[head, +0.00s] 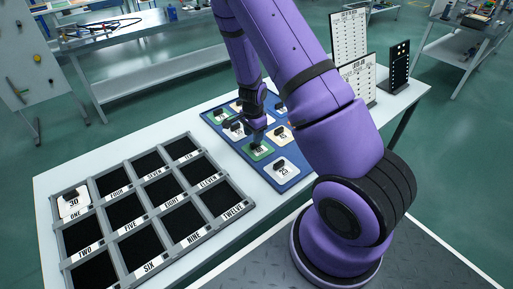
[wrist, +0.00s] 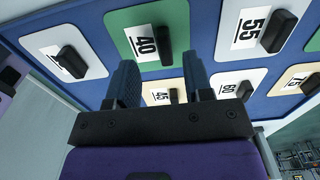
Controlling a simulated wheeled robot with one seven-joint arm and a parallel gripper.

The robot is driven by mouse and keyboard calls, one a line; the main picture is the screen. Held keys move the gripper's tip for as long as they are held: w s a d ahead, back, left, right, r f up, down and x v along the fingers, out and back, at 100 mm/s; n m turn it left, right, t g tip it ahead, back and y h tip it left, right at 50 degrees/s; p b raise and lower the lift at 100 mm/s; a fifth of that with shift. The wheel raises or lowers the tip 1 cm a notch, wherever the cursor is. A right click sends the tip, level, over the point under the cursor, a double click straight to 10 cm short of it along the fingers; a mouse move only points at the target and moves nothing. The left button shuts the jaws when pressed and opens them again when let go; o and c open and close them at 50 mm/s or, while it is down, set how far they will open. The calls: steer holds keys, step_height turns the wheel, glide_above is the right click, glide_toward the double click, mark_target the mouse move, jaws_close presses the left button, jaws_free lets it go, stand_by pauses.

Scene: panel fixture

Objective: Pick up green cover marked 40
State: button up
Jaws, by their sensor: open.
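The green cover marked 40 (wrist: 127,37) lies flat on the blue board (wrist: 97,14) in the wrist view, its black handle standing up beside the white label. In the head view a green cover (head: 262,153) lies on the blue board below my gripper (head: 259,128); its number is too small to read surely. In the wrist view my gripper (wrist: 160,80) is open and empty. Its two dark blue fingers point toward the 40 cover, one on each side of the handle's line. I cannot tell the remaining gap to the handle.
The grey grid (head: 104,183) of black compartments holds a 30 cover (head: 74,205) in compartment ONE. Upright panels (head: 350,40) stand at the far right.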

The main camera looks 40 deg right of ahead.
mark_target(258, 147)
steer(key=shift+w+f, duration=0.2)
steer(key=shift+f, duration=2.45)
jaws_close()
